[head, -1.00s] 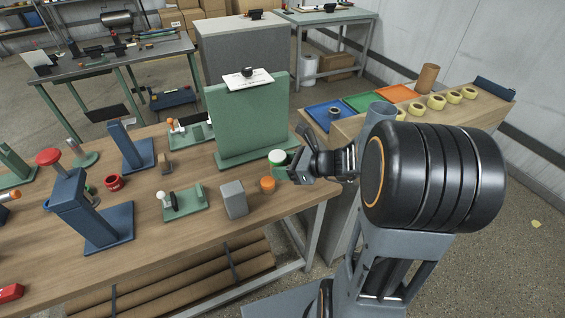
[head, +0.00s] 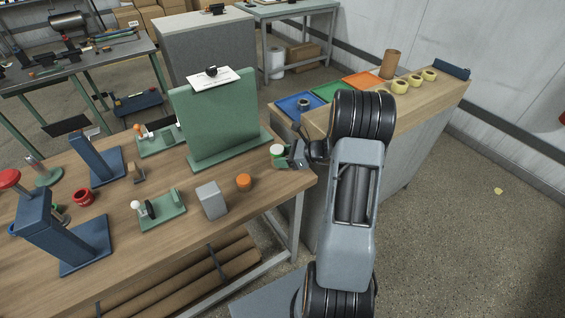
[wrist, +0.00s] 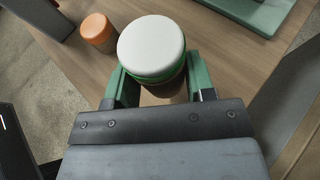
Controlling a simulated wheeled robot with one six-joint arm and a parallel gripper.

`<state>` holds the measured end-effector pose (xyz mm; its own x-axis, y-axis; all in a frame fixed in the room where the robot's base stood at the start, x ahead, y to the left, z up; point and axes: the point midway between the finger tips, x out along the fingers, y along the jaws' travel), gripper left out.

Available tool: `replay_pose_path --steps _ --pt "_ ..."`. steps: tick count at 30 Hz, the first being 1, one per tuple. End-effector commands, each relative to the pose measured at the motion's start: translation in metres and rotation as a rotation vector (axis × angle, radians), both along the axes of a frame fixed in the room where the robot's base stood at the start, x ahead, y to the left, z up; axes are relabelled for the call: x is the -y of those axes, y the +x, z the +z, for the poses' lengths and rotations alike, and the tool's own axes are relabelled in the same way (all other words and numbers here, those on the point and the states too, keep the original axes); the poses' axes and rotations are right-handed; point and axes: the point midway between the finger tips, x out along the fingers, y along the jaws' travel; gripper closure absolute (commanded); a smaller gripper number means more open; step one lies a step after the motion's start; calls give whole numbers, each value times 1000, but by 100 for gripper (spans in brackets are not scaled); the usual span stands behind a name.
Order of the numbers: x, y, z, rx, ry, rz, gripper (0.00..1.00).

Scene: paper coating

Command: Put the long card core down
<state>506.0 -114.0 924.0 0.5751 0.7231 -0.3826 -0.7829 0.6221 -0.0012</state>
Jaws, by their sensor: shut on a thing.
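In the wrist view the white top of the jar (wrist: 151,48) sits between my green finger pads. I cannot tell whether its base touches the table. A tall brown tube (head: 391,64), which looks like the long card core, stands upright on the side bench, well away from my gripper.
An orange-topped pot (head: 243,181) and a grey block (head: 212,200) stand left of my gripper. A tall green board (head: 216,115) stands behind. Blue (head: 299,105), green (head: 327,91) and orange (head: 362,79) trays and several yellow rings (head: 400,86) are on the side bench (head: 440,91).

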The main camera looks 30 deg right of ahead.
Motion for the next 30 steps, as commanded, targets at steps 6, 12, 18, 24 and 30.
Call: replay_pose_path --steps 6,12,18,24,30 --pt "0 0 -27 -1 1 -1 73" --pt "1 0 -30 0 0 -1 73" --pt "1 0 -32 0 0 -1 73" --pt "0 0 -34 0 0 -1 41" --pt "0 0 -33 0 0 -1 25"
